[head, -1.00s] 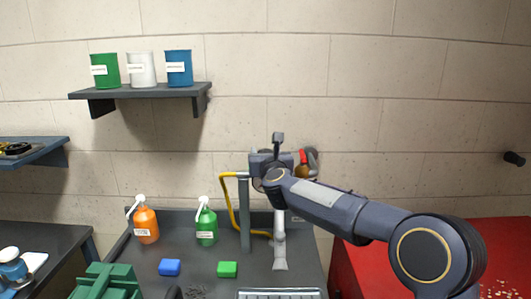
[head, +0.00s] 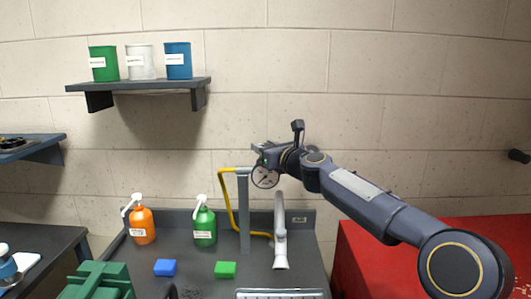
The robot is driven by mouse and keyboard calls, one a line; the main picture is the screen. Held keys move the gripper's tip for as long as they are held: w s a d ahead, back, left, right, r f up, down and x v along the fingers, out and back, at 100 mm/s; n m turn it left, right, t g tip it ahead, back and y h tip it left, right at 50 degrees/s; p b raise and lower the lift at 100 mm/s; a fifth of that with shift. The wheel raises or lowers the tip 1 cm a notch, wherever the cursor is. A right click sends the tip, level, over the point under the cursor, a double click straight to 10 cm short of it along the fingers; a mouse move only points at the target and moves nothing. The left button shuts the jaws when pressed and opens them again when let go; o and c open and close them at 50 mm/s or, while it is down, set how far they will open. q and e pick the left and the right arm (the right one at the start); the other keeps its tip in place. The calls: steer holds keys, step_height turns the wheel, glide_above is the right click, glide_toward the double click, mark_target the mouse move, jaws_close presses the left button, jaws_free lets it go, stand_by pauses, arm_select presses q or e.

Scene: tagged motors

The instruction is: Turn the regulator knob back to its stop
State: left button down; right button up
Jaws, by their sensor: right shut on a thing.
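My right gripper (head: 265,155) is just above the gauge, shut on the regulator knob. The knob itself is hidden by the gripper, so how far it is turned cannot be seen. My left gripper is not in view.
A grey spout-like fixture (head: 280,240) is right of the post. A red surface (head: 360,255) lies at right.

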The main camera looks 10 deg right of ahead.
steer(key=o, duration=1)
steer(key=shift+c, duration=0.2)
steer(key=b+v, duration=0.3)
steer(key=v, duration=0.4)
steer(key=shift+s, duration=0.35)
steer(key=shift+d, duration=0.1)
